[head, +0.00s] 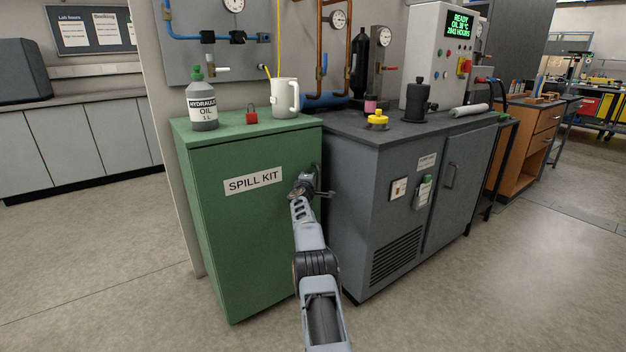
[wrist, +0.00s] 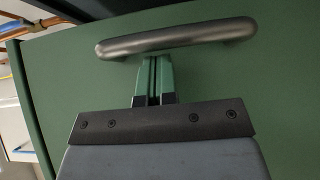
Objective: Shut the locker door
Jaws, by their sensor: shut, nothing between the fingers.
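The locker is a green cabinet (head: 205,220) with a SPILL KIT label on its front. Its door (head: 250,245) looks flush or nearly flush with the body in the head view; a small gap cannot be ruled out. The grey bar handle (wrist: 180,38) is at the door's upper right, mostly behind my gripper in the head view. My gripper (head: 311,182) is at the handle. In the wrist view its fingers (wrist: 154,62) are together and empty, with their tips at the bar's edge. Whether they touch the bar or the door cannot be told.
A hydraulic oil bottle (head: 202,104), a red padlock (head: 251,115) and a white mug (head: 285,98) stand on the locker. A grey cabinet (head: 370,190) stands close on the right, with a yellow-capped item (head: 377,121) on top. The floor (head: 120,270) at left is clear.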

